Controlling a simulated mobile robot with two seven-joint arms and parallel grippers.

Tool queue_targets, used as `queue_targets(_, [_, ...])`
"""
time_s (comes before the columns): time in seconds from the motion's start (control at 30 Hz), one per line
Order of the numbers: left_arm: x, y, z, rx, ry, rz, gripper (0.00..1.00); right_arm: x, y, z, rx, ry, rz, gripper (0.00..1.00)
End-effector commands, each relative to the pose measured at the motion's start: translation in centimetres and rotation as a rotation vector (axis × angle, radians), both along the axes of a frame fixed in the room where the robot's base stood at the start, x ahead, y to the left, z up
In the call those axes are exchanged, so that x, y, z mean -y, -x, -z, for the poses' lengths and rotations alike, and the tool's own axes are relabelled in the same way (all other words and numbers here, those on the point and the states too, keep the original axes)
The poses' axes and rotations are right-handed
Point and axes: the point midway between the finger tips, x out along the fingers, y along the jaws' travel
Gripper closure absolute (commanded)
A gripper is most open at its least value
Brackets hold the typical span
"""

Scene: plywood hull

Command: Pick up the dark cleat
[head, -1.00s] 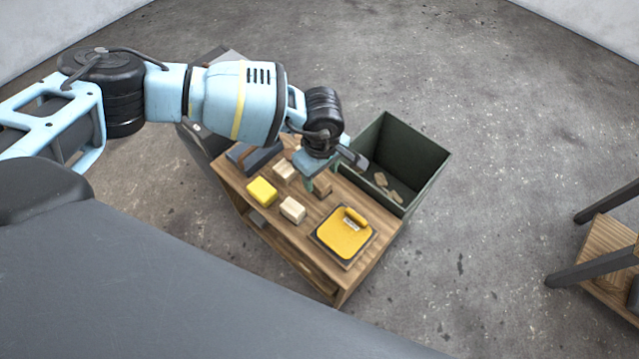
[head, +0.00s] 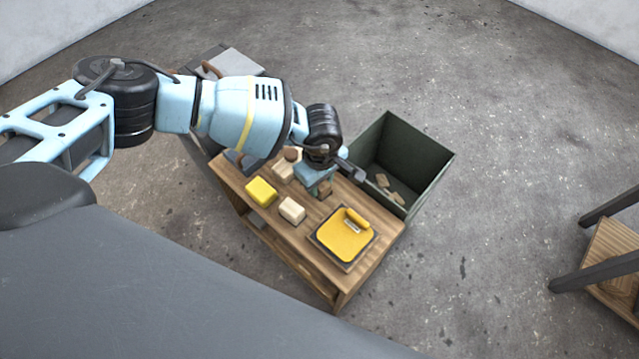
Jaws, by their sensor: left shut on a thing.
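The dark cleat (head: 325,188) is a small dark brown block at the bench's right-hand side, below my left gripper and partly hidden by it. My left gripper (head: 319,186) points down and is shut on the dark cleat. Whether the cleat touches the bench top or hangs just above it is too small to tell. Two pale blocks stand close by, one (head: 292,210) to the lower left and one (head: 283,171) to the upper left. My right gripper is out of view.
The wooden bench (head: 318,280) also holds a yellow block (head: 261,192) and a yellow-topped device (head: 345,236). A dark green open bin (head: 432,180) with several brown pieces stands beside it. Another wooden stand (head: 606,252) is far right. Floor between is clear.

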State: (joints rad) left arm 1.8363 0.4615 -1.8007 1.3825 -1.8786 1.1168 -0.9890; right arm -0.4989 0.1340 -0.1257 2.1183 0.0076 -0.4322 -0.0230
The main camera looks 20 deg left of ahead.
Motion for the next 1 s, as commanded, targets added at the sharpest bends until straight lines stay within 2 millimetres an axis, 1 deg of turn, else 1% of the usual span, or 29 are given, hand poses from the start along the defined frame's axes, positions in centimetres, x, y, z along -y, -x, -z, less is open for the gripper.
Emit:
queue_targets(0.03, [0.0,0.0,0.0,0.0,0.0,0.0,0.88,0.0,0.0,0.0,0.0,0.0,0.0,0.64])
queue_targets(0.07, [0.0,0.0,0.0,0.0,0.0,0.0,0.92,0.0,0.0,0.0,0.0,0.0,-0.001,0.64])
queue_targets(0.27, [0.0,0.0,0.0,0.0,0.0,0.0,0.92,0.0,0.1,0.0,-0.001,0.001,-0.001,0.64])
queue_targets(0.37, [0.0,0.0,-0.6,0.001,0.0,-0.001,0.92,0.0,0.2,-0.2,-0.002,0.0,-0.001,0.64])
queue_targets(0.47, [0.0,-0.1,-1.9,0.003,0.001,0.0,0.92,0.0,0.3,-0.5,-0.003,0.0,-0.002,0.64])
queue_targets(0.7, [0.0,-0.1,-6.5,0.004,0.001,0.0,0.92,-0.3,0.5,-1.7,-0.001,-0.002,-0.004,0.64])
queue_targets(0.8, [0.0,-0.1,-8.1,0.004,0.001,-0.001,0.92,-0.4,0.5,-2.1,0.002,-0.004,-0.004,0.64])
queue_targets(0.9, [0.0,-0.1,-9.2,0.003,0.0,-0.001,0.92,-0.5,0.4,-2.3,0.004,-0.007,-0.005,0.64])
queue_targets(1.0, [0.0,-0.1,-9.8,0.003,-0.001,-0.001,0.92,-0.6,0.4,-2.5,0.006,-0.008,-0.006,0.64])
